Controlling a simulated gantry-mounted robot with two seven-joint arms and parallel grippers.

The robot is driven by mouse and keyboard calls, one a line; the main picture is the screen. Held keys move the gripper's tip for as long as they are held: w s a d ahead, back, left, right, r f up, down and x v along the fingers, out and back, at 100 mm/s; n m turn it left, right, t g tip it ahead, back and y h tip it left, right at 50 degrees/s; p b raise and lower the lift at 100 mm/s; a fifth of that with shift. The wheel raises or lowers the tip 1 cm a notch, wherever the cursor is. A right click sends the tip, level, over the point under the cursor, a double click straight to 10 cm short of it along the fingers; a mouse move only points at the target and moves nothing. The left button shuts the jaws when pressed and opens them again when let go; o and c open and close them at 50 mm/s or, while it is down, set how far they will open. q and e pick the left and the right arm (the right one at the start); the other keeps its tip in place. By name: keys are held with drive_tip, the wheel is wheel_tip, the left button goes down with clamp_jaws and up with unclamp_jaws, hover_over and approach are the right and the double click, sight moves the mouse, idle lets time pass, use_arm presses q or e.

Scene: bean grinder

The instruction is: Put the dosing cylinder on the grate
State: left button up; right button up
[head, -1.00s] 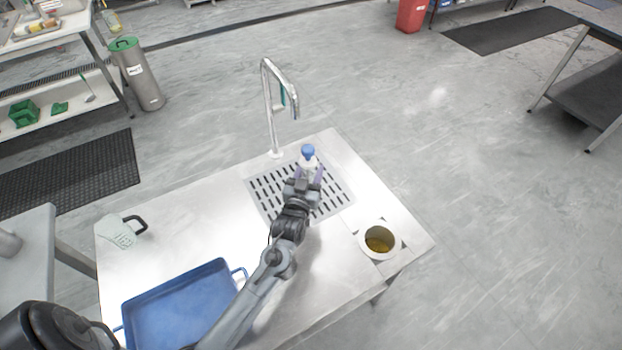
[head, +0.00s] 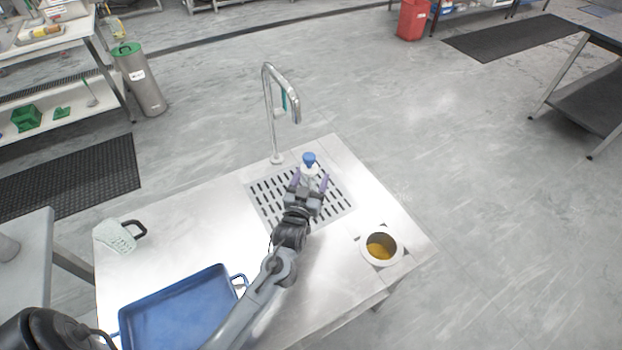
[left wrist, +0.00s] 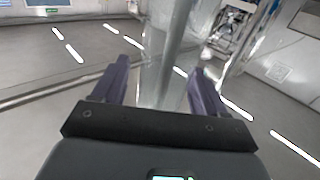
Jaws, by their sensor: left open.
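The dosing cylinder (head: 309,160) is clear with a blue top. In the head view it stands upright at the grate (head: 262,203), over its back right part. Its foot is hidden by my gripper, so contact with the grate cannot be seen directly. My left gripper (head: 309,181) is open, with one purple finger on each side of the cylinder. In the left wrist view the clear cylinder (left wrist: 163,62) rises between the spread fingers of the left gripper (left wrist: 160,82), with visible gaps. My right gripper is not in view.
A curved tap (head: 270,110) stands behind the grate.

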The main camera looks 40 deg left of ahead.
use_arm(q)
drive_tip(key=shift+r, duration=0.15)
drive_tip(key=shift+s+d, duration=0.1)
drive_tip(key=shift+s, duration=0.1)
drive_tip(key=s+d+f+m+g+h, duration=0.1)
drive_tip(key=s+d+g+h, duration=0.1)
drive_tip(key=s+d, duration=0.2)
drive_tip(key=s+d+f+m+g+h+p, duration=0.1)
drive_tip(key=s+d+f+g+h, duration=0.1)
drive_tip(key=s, duration=0.5)
drive_tip(key=s+d+f+m+g+h+p, duration=0.1)
drive_tip(key=s+d+m+h, duration=0.1)
drive_tip(key=s+d, duration=0.3)
drive_tip(key=shift+s+d+f+g+h, duration=0.25)
drive_tip(key=shift+d+f+g+h, duration=0.05)
drive_tip(key=shift+f+g+h, duration=0.1)
drive_tip(key=s+m+g, duration=0.1)
drive_tip(key=s+g, duration=0.1)
drive_tip(key=s, duration=0.2)
drive_tip(key=s+d+g, duration=0.1)
drive_tip(key=s+g, duration=0.1)
drive_tip(key=s, duration=0.2)
drive_tip(key=s+d+f+m+g, duration=0.1)
drive_tip(key=s+g, duration=0.1)
drive_tip(key=s, duration=0.2)
drive_tip(key=shift+s+d+m+g+h, duration=0.1)
drive_tip(key=shift+d+m+g+h, duration=0.2)
drive_tip(key=shift+h, duration=0.1)
drive_tip(key=shift+s, duration=0.55)
